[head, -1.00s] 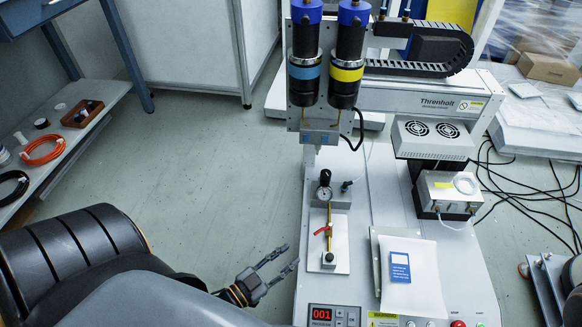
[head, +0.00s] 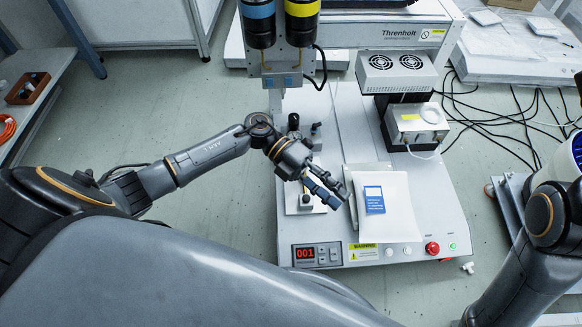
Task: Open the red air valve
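The red air valve's handle is hidden now behind my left wrist and gripper. Its pale mounting plate (head: 292,201) still shows on the machine's base, and the dark top of the pressure gauge (head: 293,121) shows just above my arm. My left gripper (head: 341,196) hangs above the base, over the right side of the valve plate. Its fingers point down and to the right, with no object visible between them. The view does not show clearly how far apart they are. My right gripper is out of view; only part of my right arm shows at the right edge.
The front panel has a red display (head: 305,253) and a red button (head: 432,248). Two screwdriver cylinders (head: 301,22) hang above. Black cables (head: 492,120) lie on the floor at right.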

